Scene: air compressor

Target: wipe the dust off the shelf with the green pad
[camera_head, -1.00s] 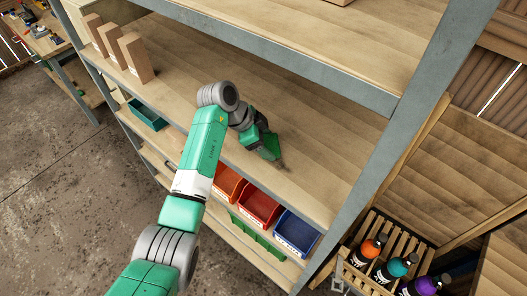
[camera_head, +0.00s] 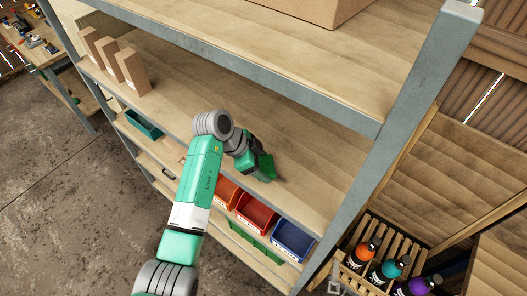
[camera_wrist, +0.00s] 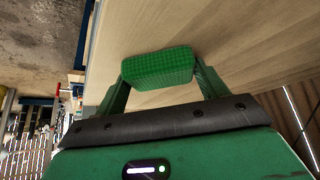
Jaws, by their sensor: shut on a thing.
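My gripper (camera_head: 264,168) is shut on the green pad, with one finger at each end of it in the wrist view. The green pad (camera_wrist: 158,67) is a rounded block with a textured face. The wooden shelf (camera_head: 320,155) is the board under my gripper, and the pad is at its surface near the front edge. Whether the pad touches the board is hard to tell. A small dark trace of dust (camera_head: 281,179) shows just beside the pad; the area behind the gripper is hidden.
Several cardboard boxes (camera_head: 132,72) stand at the shelf's left end. A higher board (camera_head: 290,50) with a large carton (camera_head: 320,8) overhangs the back. A metal upright (camera_head: 400,110) bounds the right. Red (camera_head: 256,215) and blue (camera_head: 294,240) bins sit below. The shelf's middle is clear.

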